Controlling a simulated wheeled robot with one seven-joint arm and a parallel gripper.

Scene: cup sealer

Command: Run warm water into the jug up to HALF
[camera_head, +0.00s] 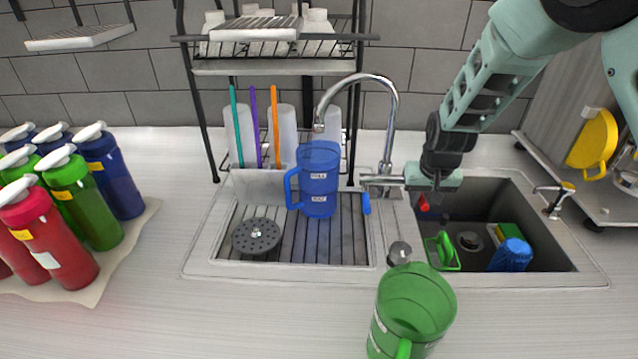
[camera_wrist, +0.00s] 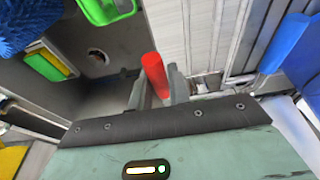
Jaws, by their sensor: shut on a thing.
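A clear blue jug (camera_head: 318,185) with FULL and HALF labels stands upright on the ribbed drainboard, below the spout of the chrome tap (camera_head: 391,110). I see no stream of water and cannot make out a water level in it. The tap has a blue lever (camera_head: 366,203) on its left and a red lever (camera_head: 424,203) on its right. My gripper (camera_head: 430,190) is at the red lever. In the wrist view, the red lever (camera_wrist: 155,72) stands between the fingers of my gripper (camera_wrist: 157,88), which are shut on it.
A green jug (camera_head: 415,305) stands on the front counter. The sink basin (camera_head: 480,210) holds a green-framed item and a blue scrubber (camera_head: 511,255). A dish rack (camera_head: 270,65) stands behind the drainboard. Several pump bottles (camera_head: 75,195) stand at left. The left-centre counter is clear.

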